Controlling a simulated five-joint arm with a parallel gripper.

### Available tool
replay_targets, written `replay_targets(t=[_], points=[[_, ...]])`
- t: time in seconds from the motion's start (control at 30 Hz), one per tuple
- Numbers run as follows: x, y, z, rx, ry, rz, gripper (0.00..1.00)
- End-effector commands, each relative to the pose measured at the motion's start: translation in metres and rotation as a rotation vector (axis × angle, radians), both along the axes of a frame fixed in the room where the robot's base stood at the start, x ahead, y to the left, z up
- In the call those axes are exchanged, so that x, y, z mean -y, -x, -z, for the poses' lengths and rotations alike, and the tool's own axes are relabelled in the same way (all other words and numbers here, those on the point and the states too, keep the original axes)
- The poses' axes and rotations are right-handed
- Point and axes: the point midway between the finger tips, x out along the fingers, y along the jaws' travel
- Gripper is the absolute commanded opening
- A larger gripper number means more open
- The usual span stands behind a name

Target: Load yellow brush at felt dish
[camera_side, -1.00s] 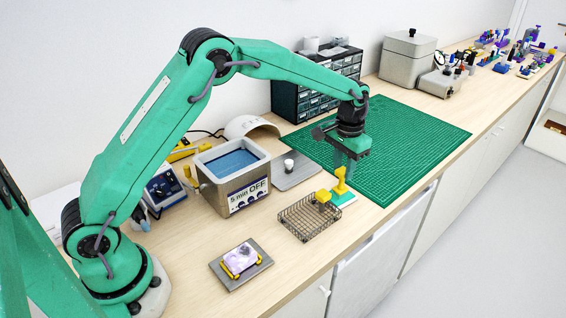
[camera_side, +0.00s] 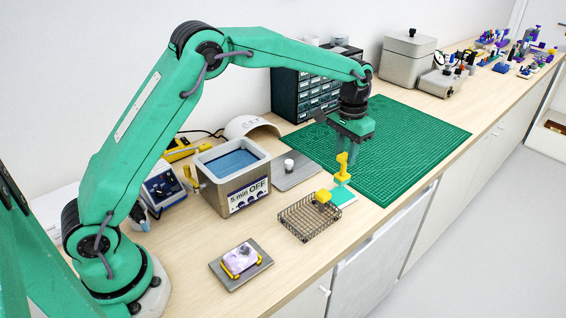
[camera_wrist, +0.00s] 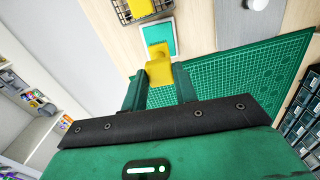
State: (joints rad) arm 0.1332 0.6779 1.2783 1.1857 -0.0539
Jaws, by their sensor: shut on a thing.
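The yellow brush (camera_side: 342,170) is held upright in my gripper (camera_side: 344,155), which is shut on its top. The brush also shows in the wrist view (camera_wrist: 159,70) between the two green fingers (camera_wrist: 159,82). The felt dish, a small pale-rimmed square with a teal pad (camera_side: 343,197), lies on the bench directly under the brush; it also shows in the wrist view (camera_wrist: 155,34). The brush's lower end is at or just above the pad; I cannot tell whether they touch.
A wire basket (camera_side: 301,222) with a yellow block (camera_side: 323,196) at its edge stands just left of the dish. A fixture with a pale purple piece (camera_side: 241,258) lies in front.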

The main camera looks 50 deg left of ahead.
Motion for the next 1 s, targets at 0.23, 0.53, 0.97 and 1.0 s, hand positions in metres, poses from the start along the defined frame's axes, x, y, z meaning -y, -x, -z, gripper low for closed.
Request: replay_targets(t=[0.23,0.53,0.97,1.0], points=[[0.0,-0.001,-0.015,0.002,0.0,0.0,0.06],[0.0,0.0,-0.024,0.0,0.0,0.0,0.06],[0.0,0.0,-0.024,0.0,0.0,0.0,0.06],[0.0,0.0,-0.024,0.0,0.0,0.0,0.06]])
